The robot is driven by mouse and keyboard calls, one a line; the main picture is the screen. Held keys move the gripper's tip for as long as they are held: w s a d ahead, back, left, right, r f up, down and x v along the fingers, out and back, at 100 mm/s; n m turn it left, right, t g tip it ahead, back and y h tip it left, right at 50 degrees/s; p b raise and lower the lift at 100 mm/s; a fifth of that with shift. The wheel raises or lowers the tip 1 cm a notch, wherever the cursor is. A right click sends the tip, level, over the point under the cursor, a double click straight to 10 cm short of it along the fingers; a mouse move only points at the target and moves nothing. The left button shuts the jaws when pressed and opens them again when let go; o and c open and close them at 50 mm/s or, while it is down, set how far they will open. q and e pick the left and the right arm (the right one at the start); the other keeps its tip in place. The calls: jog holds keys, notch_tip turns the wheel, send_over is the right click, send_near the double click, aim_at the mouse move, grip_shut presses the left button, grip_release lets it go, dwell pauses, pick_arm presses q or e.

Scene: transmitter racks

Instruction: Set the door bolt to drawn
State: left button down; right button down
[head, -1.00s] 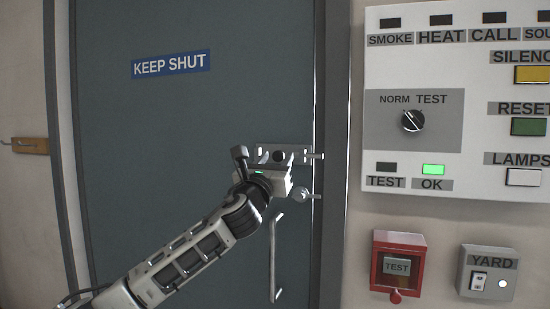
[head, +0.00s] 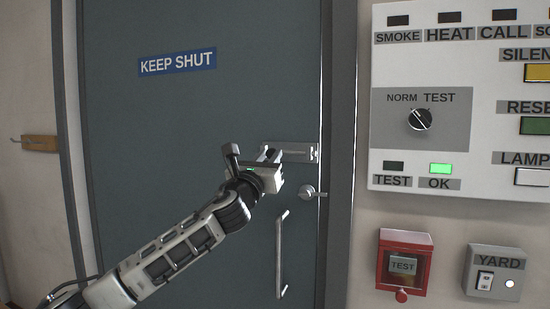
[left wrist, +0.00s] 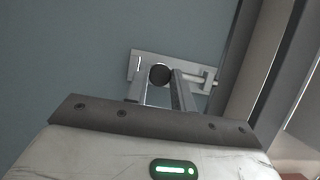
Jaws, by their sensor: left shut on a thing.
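The door bolt (head: 298,152) is a pale metal plate with a sliding rod, mounted on the grey-blue door (head: 215,110) near its right edge. In the head view the rod no longer sticks out past the plate's right end. My left gripper (head: 269,157) is at the bolt's left part and covers some of it. In the left wrist view the bolt's dark round knob (left wrist: 160,75) sits between the two fingers (left wrist: 160,88), which are shut on it. The bolt plate (left wrist: 145,62) shows behind. My right gripper is not in view.
Below the bolt are a round knob with a lever (head: 308,192) and a long vertical pull handle (head: 281,255). The door frame (head: 340,150) stands just right. Further right are an alarm panel (head: 420,180), a red test box (head: 404,240) and a yard switch (head: 485,283).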

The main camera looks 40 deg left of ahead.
pick_arm(q)
jog(key=shift+a, duration=0.2)
jog(key=c, duration=1.2)
grip_release()
jog(key=shift+s+a, duration=0.1)
jog(key=shift+f, duration=0.1)
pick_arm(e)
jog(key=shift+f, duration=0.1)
pick_arm(q)
jog(key=shift+s+f, duration=0.15)
jog(key=shift+s, duration=0.15)
jog(key=b+v, duration=0.4)
jog(key=v, duration=0.3)
jog(key=b+v, duration=0.3)
jog(key=v, duration=0.5)
jog(key=shift+s+d+b, duration=0.1)
jog(key=shift+d+b, duration=0.15)
jog(key=shift+b, duration=0.1)
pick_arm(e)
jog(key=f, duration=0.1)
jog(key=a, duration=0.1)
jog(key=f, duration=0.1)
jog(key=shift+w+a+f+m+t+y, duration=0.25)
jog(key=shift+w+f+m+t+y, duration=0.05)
